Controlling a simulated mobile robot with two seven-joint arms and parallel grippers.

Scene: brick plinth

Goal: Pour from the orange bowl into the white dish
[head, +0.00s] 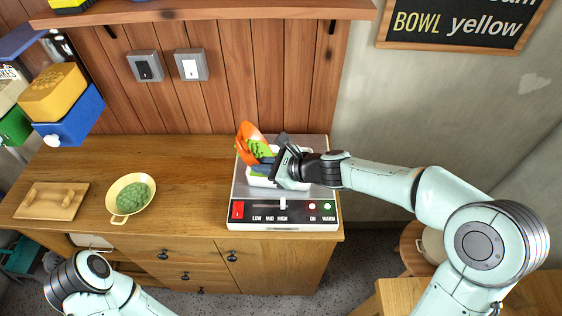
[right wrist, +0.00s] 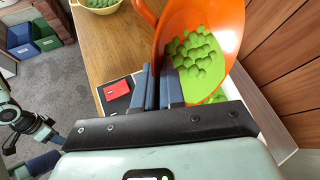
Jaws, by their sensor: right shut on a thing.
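The orange bowl (head: 246,131) is tipped steeply on its side above the warmer in the head view, with green pieces in it. In the right wrist view the bowl (right wrist: 232,22) opens toward the camera, and round green pieces (right wrist: 197,52) lie in its bright green inside. My right gripper (head: 264,165) is shut on the bowl; its blue-grey fingers (right wrist: 160,88) meet the bowl's side. The white dish (head: 258,181) sits on the warmer under the gripper, mostly hidden. Some green shows just above it; I cannot tell whether it lies in the dish.
The warmer (head: 282,218) has a red switch and slider at its front. On the counter's left are a yellow pan (head: 118,213) of green stuff and a wooden board (head: 51,201). The counter between pan and warmer is clear. A wooden shelf (head: 215,14) hangs above.

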